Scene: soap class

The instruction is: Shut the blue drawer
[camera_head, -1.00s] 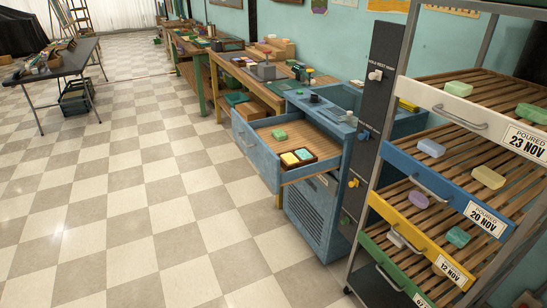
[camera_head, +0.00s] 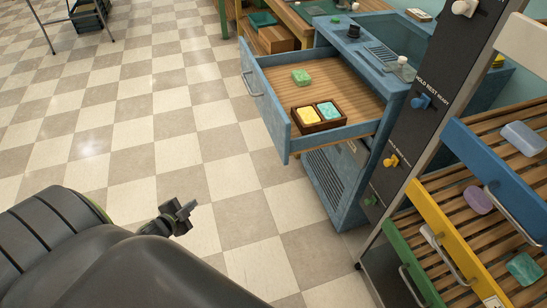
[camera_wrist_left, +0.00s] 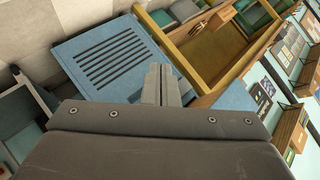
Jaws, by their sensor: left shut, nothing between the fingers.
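The blue drawer (camera_head: 337,136) is pulled out of a blue cabinet (camera_head: 340,195) in the head view. Its front panel with a metal handle (camera_head: 250,82) faces left. A green soap (camera_head: 301,77) and a dark wooden box (camera_head: 322,127) holding a yellow soap (camera_head: 307,115) and a teal soap (camera_head: 326,109) rest on its slatted floor. My left gripper (camera_head: 187,208) is shut and empty, over the floor left of the drawer and apart from it. In the left wrist view its closed fingers (camera_wrist_left: 161,80) show before the louvred blue cabinet side (camera_wrist_left: 110,60). My right gripper is out of view.
A rack with blue (camera_head: 500,170), yellow (camera_head: 455,250) and green (camera_head: 405,260) trays stands at right, next to a dark panel with coloured knobs (camera_head: 420,102). A wooden bench (camera_head: 275,38) stands behind the cabinet.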

